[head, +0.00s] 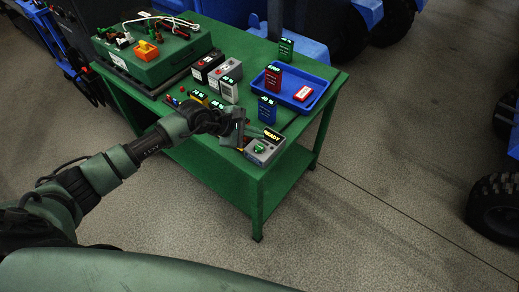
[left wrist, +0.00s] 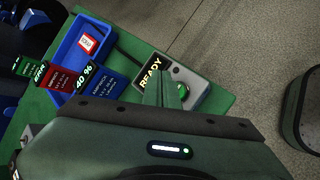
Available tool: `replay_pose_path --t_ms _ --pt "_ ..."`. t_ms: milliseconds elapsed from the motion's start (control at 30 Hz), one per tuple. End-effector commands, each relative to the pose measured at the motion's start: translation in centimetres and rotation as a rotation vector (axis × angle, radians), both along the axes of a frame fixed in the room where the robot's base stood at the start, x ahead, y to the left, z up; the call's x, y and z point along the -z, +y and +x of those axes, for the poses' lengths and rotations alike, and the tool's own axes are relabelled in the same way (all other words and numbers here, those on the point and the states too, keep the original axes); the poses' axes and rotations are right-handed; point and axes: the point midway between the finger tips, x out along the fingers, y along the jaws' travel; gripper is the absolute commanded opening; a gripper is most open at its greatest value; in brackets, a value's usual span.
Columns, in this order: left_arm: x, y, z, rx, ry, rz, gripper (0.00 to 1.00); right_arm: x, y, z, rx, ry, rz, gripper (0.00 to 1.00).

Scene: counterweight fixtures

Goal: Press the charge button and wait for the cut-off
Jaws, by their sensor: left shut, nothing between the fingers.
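A grey charger unit (head: 272,153) sits near the front right corner of the green table. Its display (head: 271,134) reads READY. A round green button (head: 260,148) is on its top; it also shows in the left wrist view (left wrist: 183,91). My left gripper (head: 239,145) is shut and empty, beside the button on its left in the head view. In the left wrist view its fingers (left wrist: 165,92) partly cover the charger next to the button. I cannot tell whether they touch it. My right gripper is not in view.
A blue block (head: 267,110) reading 40 % stands behind the charger. A blue tray (head: 318,83) holds a red block (head: 272,79) and a red item (head: 303,93). Batteries (head: 228,90) and a green case (head: 150,62) stand left.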

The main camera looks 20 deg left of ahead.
Motion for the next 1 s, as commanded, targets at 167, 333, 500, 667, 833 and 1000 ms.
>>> replay_pose_path --t_ms 167,333,500,667,833,1000 --pt "2.5 0.0 0.0 0.000 -0.001 -0.001 0.00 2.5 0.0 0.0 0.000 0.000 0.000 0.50" --pt "2.8 0.0 0.0 0.000 -0.001 -0.001 0.00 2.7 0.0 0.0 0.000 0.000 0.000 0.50" --pt "2.7 0.0 0.0 0.000 -0.001 -0.001 0.00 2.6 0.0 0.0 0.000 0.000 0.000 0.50" --pt "2.7 0.0 0.0 0.000 -0.001 -0.001 0.00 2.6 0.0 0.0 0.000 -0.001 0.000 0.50" --pt "2.7 0.0 0.0 0.000 -0.001 -0.001 0.00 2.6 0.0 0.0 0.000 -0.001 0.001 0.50" --pt "2.7 0.0 0.0 0.001 0.000 -0.001 0.00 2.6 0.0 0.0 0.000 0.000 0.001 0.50"
